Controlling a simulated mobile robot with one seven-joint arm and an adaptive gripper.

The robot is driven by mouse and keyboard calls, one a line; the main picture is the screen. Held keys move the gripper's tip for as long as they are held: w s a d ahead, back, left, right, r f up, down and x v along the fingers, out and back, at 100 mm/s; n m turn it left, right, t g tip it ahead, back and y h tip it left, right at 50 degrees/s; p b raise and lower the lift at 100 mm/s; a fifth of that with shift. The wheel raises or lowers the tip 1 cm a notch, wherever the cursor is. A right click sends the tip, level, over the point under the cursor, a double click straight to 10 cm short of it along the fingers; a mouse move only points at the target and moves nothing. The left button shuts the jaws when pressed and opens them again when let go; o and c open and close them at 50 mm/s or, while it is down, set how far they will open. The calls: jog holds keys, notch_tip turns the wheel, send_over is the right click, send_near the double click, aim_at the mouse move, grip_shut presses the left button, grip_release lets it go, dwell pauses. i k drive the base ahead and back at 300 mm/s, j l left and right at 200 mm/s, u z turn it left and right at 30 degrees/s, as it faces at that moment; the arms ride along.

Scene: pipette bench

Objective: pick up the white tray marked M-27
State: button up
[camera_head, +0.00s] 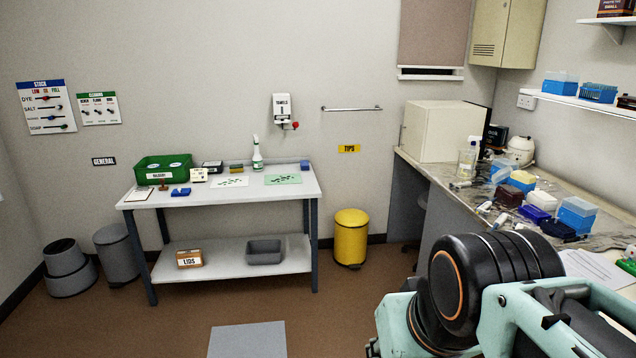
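I cannot make out a white tray or an M-27 mark anywhere in the head view. Part of my arm, mint green with a black joint, fills the bottom right corner and hides part of the right bench's near end. I cannot see my gripper's fingertips.
A white table (225,193) at the back wall holds a green bin (163,176), a spray bottle (257,158) and cards. A grey tub (264,252) and LIDS box (190,260) sit below. A cluttered bench (432,173) runs along the right. A yellow bin (350,240) stands between; floor ahead is mostly clear.

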aim_at(542, 196)
jog(key=i+z, duration=0.3)
jog(key=i, duration=0.2)
jog(key=i+j+z, duration=0.1)
jog(key=i+z, duration=0.15)
jog(key=i, duration=0.3)
jog(key=i+z, duration=0.35)
jog(key=i, duration=0.15)
jog(key=i+z, duration=0.35)
jog(key=i, duration=0.15)
jog(key=i+z, duration=0.7)
jog(key=i+j+z, duration=0.35)
jog(key=i, duration=0.15)
jog(key=i+l+u, duration=0.15)
jog(key=l, duration=0.1)
